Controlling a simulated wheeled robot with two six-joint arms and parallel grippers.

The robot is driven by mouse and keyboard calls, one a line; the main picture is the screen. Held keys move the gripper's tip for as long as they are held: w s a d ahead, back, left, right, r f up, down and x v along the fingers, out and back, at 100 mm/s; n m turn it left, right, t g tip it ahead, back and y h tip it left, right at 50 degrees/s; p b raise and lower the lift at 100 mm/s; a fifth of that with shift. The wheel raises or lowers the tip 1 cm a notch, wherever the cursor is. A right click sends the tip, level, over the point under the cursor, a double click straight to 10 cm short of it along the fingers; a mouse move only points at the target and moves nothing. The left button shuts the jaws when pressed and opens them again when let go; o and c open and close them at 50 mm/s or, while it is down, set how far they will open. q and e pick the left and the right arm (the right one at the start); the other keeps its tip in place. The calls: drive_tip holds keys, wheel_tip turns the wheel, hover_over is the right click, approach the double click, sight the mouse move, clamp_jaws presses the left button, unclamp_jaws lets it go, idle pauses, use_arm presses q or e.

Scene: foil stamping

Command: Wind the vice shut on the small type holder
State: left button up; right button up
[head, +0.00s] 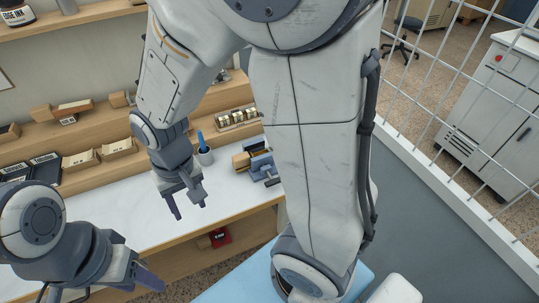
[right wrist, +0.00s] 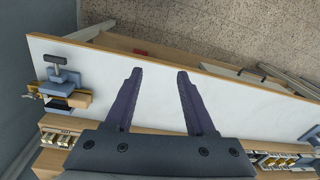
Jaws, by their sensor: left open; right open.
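The blue-grey vice (head: 263,168) stands near the right end of the white bench, partly behind my right arm in the head view. In the right wrist view the vice (right wrist: 62,88) is at the left, with its dark screw handle (right wrist: 55,61) toward the bench's front edge. A tan block with a brass-coloured part, apparently the type holder (right wrist: 80,99), sits at its jaws; I cannot tell how tightly it is held. My right gripper (head: 187,208) is open and empty above the bench, left of the vice. My left gripper (head: 135,280) is open, low at the left.
A grey cup with a blue-handled tool (head: 204,154) stands left of the vice. A rack of metallic pieces (head: 238,118) and stepped wooden shelves (head: 90,110) line the back. The middle of the bench top (head: 110,215) is clear. A wire fence (head: 460,90) is at the right.

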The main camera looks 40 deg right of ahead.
drive_tip(key=w+d+m+p, duration=0.6)
drive_tip(key=w+d+m, duration=0.1)
drive_tip(key=d, duration=0.1)
use_arm(q)
wheel_tip(320, 180, up, 20)
drive_tip(key=p, duration=1.1)
use_arm(e)
drive_tip(key=m, duration=1.3)
hover_over(273, 181)
wheel_tip(273, 181, down, 8)
drive_tip(key=shift+f+h+b, duration=0.3)
drive_tip(key=shift+f+b, duration=0.05)
drive_tip(key=shift+f, duration=1.05)
use_arm(q)
wheel_tip(273, 181, down, 9)
drive_tip(key=b, duration=0.7)
drive_tip(key=shift+r+b, duration=0.15)
drive_tip(key=shift+b, duration=0.25)
use_arm(e)
wheel_tip(273, 181, down, 8)
drive_tip(key=shift+d+f, duration=0.1)
use_arm(q)
drive_tip(key=shift+w+d, duration=0.1)
use_arm(e)
clamp_jaws()
